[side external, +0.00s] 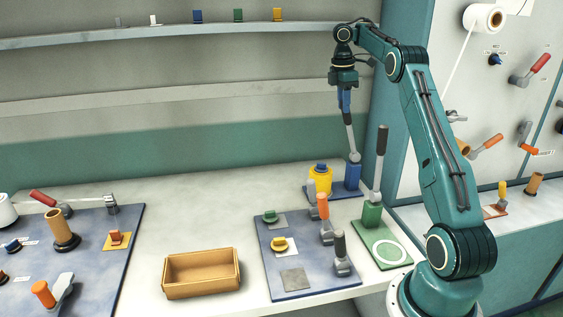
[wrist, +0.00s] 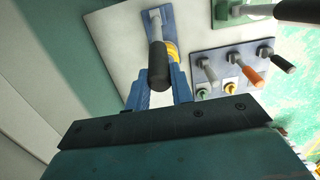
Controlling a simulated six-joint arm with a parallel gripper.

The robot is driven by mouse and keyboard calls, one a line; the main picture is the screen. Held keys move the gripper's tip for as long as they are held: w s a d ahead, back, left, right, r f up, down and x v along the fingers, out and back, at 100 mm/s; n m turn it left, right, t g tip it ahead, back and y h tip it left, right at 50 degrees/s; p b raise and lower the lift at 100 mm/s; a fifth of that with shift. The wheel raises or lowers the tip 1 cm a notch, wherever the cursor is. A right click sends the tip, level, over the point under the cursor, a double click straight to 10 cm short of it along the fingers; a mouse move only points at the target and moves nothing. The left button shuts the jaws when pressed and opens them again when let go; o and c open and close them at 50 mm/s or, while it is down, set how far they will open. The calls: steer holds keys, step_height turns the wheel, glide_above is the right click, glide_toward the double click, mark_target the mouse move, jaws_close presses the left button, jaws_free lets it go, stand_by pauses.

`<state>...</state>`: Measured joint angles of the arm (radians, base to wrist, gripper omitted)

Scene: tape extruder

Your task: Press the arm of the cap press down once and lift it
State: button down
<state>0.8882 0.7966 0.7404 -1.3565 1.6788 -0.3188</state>
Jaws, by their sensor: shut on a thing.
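The cap press (side external: 351,178) has a blue base and a grey arm (side external: 351,138) that stands raised, nearly upright. A yellow jar (side external: 320,184) with a blue cap (side external: 321,168) sits beside its post. My gripper (side external: 345,108) points down with its blue fingers shut on the top of the arm. In the wrist view the arm's black handle (wrist: 158,66) lies between the fingers of my gripper (wrist: 160,80). The blue base (wrist: 155,20) and part of the yellow jar (wrist: 173,52) show beyond it. The rest of the jar is hidden.
A green-based lever device (side external: 372,218) with a tall black handle (side external: 382,142) stands close on the right. A blue board (side external: 300,275) with several small levers lies in front. An open tan box (side external: 201,272) is further left. Shelves run along the wall behind.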

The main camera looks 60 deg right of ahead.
steer(key=shift+s+d, duration=0.1)
stand_by(0.5)
steer(key=shift+s+d+r, duration=0.25)
steer(key=shift+s+d, duration=0.75)
steer(key=shift+s+d+r, duration=0.25)
steer(key=shift+s+d, duration=0.7)
steer(key=shift+s, duration=0.05)
steer(key=c, duration=1.1)
jaws_free()
steer(key=shift+c, duration=0.2)
steer(key=shift+w, duration=0.1)
step_height(320, 180, up, 7)
steer(key=shift+w+a, duration=0.25)
steer(key=shift+a, duration=0.05)
steer(key=shift+f, duration=0.2)
